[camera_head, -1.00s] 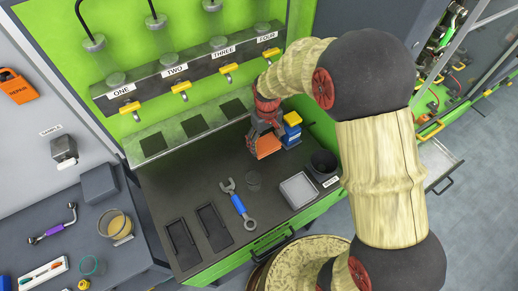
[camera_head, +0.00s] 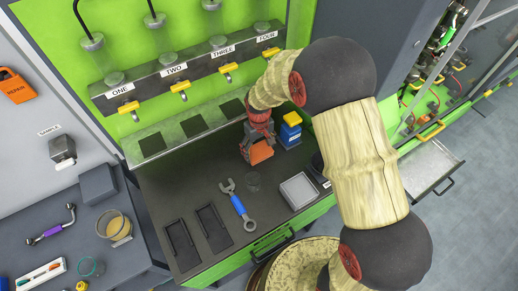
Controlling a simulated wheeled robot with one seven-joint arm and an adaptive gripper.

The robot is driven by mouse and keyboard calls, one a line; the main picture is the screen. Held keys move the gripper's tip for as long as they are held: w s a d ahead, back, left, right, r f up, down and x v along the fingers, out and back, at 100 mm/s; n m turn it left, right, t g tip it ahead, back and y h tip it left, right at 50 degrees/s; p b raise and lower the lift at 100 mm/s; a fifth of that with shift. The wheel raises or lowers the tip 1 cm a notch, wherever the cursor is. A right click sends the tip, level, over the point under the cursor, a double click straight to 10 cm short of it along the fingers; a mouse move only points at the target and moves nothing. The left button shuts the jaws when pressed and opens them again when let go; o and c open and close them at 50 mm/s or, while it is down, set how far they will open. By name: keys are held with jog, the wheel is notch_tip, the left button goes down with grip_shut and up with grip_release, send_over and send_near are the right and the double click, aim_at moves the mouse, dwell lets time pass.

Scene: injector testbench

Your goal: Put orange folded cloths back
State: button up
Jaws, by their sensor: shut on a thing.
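An orange folded cloth (camera_head: 261,153) is between the fingers of my gripper (camera_head: 257,147), over the dark bench top near its back right part. My gripper is shut on it, and its fingers partly cover it. I cannot tell whether the cloth touches the bench. A blue container with a yellow top (camera_head: 289,131) stands just to the right of my gripper.
Two dark rectangular trays (camera_head: 213,228) are at front left. A valve rail (camera_head: 190,70) runs behind. The bench's middle left is clear.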

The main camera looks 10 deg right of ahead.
jog(key=o, duration=1.3)
notch_tip(320, 180, up, 12)
jog(key=shift+r+p, duration=0.15)
jog(key=shift+p, duration=0.55)
notch_tip(320, 180, up, 9)
jog(key=m+t, duration=0.1)
send_over(259, 151)
jog(key=s+d, duration=0.3)
jog(key=s+d+r+m+t, duration=0.1)
jog(key=s+d+r, duration=0.1)
jog(key=s+r, duration=0.15)
jog(key=s+d+r+t, duration=0.1)
jog(key=s+d+r, duration=0.1)
jog(key=s+r, duration=0.15)
jog(key=s+d+r+m+t, duration=0.1)
jog(key=s+r, duration=0.1)
jog(key=s, duration=0.2)
jog(key=s+d+r, duration=0.1)
jog(key=s+r, duration=0.1)
jog(key=s, duration=0.3)
jog(key=s+d+r+m+t, duration=0.1)
jog(key=s+d+r, duration=0.1)
jog(key=s, duration=0.3)
jog(key=shift+s+r+m+t, duration=0.1)
jog(key=shift+r+m+t, duration=0.1)
jog(key=shift+m+t, duration=0.1)
